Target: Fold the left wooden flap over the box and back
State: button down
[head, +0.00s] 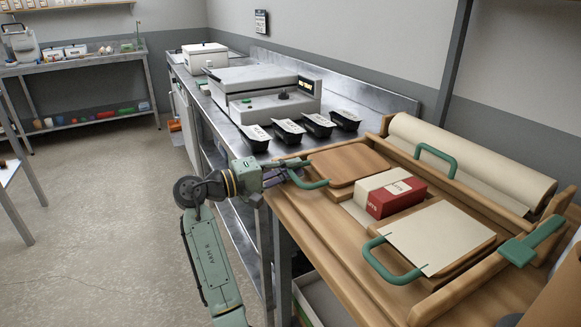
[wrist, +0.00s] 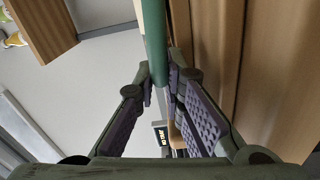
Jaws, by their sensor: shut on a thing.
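The left wooden flap (head: 349,164) lies about flat at the left of the red and white box (head: 397,194), not over it. A green handle (head: 313,184) sticks out from the flap's left edge. My gripper (head: 293,170) reaches in from the left and is shut on this handle. In the wrist view the green handle (wrist: 154,42) runs down between the two padded fingers. The exact contact at the fingertips is partly hidden. The box stands on the wooden station between the left flap and the right flap (head: 465,261).
The right flap carries a beige sheet (head: 438,234) and a green handle (head: 385,267). Another green handle (head: 437,153) stands behind the box. A kraft paper roll (head: 470,160) lies along the back. Several black trays (head: 318,126) stand on the steel counter beyond the left flap.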

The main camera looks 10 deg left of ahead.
jog(key=c, duration=1.7)
grip_release()
jog(key=shift+o, duration=0.2)
jog(key=shift+r, duration=0.15)
